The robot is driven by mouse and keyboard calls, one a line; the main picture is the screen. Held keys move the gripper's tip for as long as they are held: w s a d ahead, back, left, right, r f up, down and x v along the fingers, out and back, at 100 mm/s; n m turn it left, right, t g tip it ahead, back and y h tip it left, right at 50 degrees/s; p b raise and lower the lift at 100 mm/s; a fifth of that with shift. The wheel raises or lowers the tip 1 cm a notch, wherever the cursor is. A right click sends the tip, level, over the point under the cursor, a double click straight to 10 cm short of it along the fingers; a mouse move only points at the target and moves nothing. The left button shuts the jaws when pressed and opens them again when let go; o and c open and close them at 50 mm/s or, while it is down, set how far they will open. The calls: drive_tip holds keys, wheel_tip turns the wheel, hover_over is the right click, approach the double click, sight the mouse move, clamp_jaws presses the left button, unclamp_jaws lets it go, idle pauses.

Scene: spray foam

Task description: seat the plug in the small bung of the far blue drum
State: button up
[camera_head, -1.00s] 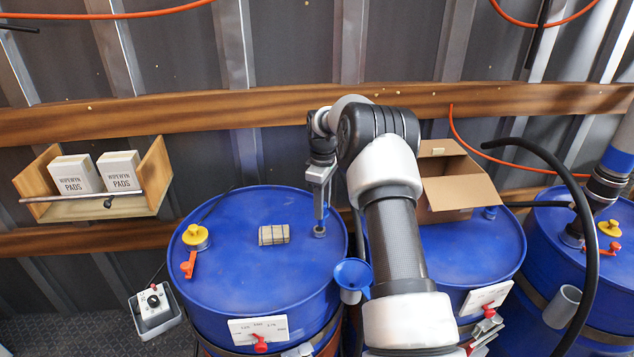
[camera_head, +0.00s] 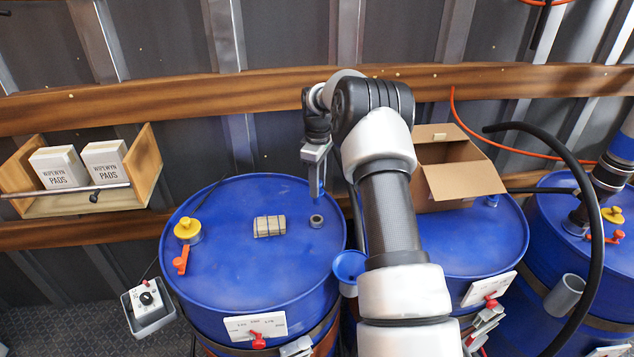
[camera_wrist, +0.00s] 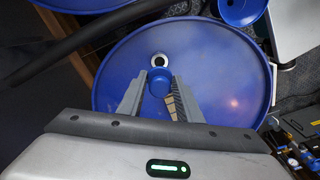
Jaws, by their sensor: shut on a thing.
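The blue drum (camera_head: 235,285) at the left has a small bung (camera_head: 316,221), a grey ring with a dark opening near the right of its lid. The bung also shows in the wrist view (camera_wrist: 161,59), just beyond my fingertips. My gripper (camera_head: 318,193) points down above the lid, near the bung. In the wrist view my gripper (camera_wrist: 159,92) is shut on a round blue plug (camera_wrist: 159,79). The plug appears beside the bung, apart from it; its exact height is hard to tell. In the head view the plug is not clearly distinguishable.
A strapped tan block (camera_head: 269,226), a yellow cap (camera_head: 187,230) and a red-handled fitting (camera_head: 181,261) are on the same lid. A blue funnel (camera_head: 349,266) hangs at the drum's right edge. An open cardboard box (camera_head: 455,175) stands on the middle drum (camera_head: 480,235).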

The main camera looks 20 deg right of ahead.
sight(317, 204)
drive_tip(key=shift+f+b, duration=1.3)
drive_tip(key=shift+f, duration=1.4)
drive_tip(key=shift+f+b, duration=1.65)
drive_tip(key=shift+f, duration=1.1)
drive_tip(key=o, duration=1.1)
wheel_tip(317, 204, up, 16)
drive_tip(key=shift+r, duration=0.7)
